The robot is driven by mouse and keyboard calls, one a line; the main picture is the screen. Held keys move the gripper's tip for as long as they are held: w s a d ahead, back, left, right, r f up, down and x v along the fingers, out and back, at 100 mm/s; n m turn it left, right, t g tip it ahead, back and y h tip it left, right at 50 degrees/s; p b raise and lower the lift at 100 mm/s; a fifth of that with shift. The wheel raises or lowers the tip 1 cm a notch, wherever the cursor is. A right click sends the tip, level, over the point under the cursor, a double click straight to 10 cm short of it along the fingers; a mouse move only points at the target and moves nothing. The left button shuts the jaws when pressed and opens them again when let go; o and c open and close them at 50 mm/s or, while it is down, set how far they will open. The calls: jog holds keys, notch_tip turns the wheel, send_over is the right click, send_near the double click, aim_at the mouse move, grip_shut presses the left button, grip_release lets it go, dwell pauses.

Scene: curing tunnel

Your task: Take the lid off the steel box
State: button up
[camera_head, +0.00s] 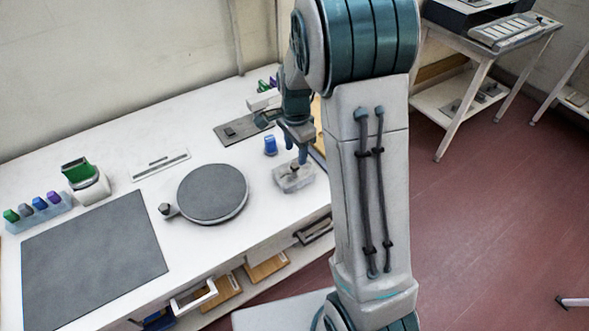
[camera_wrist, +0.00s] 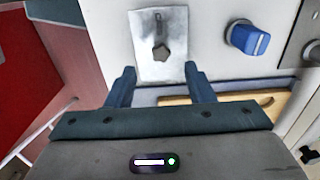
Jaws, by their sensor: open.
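The steel box (camera_head: 293,181) is a small, low, silvery box on the white bench, near its front edge. Its lid (camera_wrist: 146,68) is a flat metal plate with a dark knob (camera_wrist: 161,51), which also shows in the head view (camera_head: 295,168). My gripper (camera_wrist: 160,72) is open and empty, pointing down above the box. In the wrist view, the knob lies just beyond the gap between the fingers, apart from both. In the head view, my gripper (camera_head: 302,156) is close above the knob. The box walls are mostly hidden in the wrist view.
A blue knob-shaped piece (camera_head: 270,145) stands just behind the box. A round dark turntable (camera_head: 212,192) is to the left, with a dark mat (camera_head: 95,250) beyond it.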

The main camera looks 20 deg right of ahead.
aim_at(295, 165)
jog(key=shift+a+f+p, duration=0.1)
jog(key=shift+f+p, duration=0.5)
jog(key=shift+f, duration=1.95)
grip_shut()
